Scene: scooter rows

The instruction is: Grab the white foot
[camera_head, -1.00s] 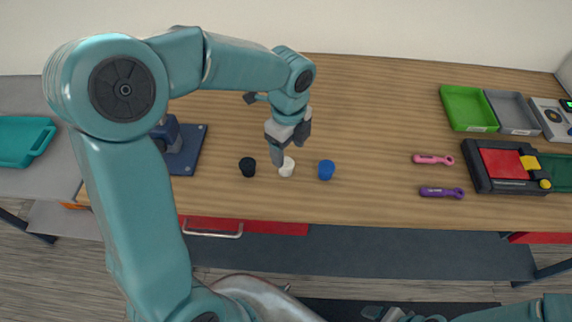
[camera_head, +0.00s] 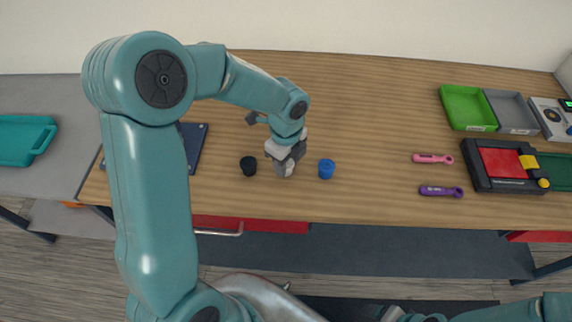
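The white foot (camera_head: 286,170) stands on the wooden table between a black foot (camera_head: 248,166) and a blue foot (camera_head: 326,169). It is mostly hidden behind my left gripper (camera_head: 283,167), which points down right over it. I cannot tell whether the fingers touch the foot or how far apart they are. Only part of my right arm (camera_head: 520,310) shows at the bottom right edge, and its gripper, low in the picture, is too unclear to read.
A pink tool (camera_head: 432,159) and a purple tool (camera_head: 441,192) lie to the right. Beyond are a black and red case (camera_head: 504,166), a green tray (camera_head: 466,108) and a grey tray (camera_head: 512,112). A dark blue plate (camera_head: 192,148) is partly behind my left arm. The table's middle is clear.

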